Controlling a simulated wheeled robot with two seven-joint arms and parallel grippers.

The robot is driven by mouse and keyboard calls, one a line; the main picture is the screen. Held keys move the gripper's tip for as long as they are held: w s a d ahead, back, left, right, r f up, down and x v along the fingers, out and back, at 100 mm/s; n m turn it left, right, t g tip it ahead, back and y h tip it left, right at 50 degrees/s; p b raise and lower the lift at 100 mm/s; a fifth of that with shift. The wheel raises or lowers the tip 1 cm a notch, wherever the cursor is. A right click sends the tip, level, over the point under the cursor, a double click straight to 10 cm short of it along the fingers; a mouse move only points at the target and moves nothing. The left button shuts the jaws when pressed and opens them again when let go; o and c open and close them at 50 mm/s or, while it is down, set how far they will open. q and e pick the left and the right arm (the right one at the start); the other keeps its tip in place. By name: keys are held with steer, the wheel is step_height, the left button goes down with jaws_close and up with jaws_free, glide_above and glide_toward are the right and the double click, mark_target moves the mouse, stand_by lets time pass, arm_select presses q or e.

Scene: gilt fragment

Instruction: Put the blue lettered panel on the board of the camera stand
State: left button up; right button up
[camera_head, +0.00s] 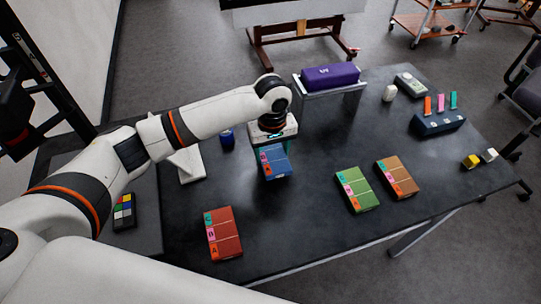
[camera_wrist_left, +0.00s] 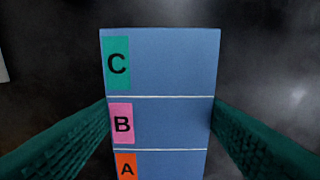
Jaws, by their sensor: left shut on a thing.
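The blue lettered panel (camera_head: 276,164) is in my left gripper (camera_head: 270,147), over the middle of the dark table. In the left wrist view the panel (camera_wrist_left: 170,75) shows its face with green C, pink B and orange A labels. The green fingers of the left gripper (camera_wrist_left: 160,125) are shut on its two sides. I cannot tell how far it is above the table. A small white stand (camera_head: 188,164) with a slanted part is left of the panel, partly behind my arm; I cannot tell if it is the camera stand. My right gripper is not in view.
A red lettered panel (camera_head: 224,234) lies at the front, green (camera_head: 356,189) and brown (camera_head: 397,178) ones to the right. A blue can (camera_head: 227,139) is behind my arm. A purple case (camera_head: 330,77) sits on a raised shelf. The table (camera_head: 300,225) is clear between the red and green panels.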

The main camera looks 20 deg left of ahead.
mark_target(272, 154)
arm_select(q)
steer(key=shift+f, duration=1.65)
steer(key=shift+f, duration=0.1)
steer(key=o, duration=1)
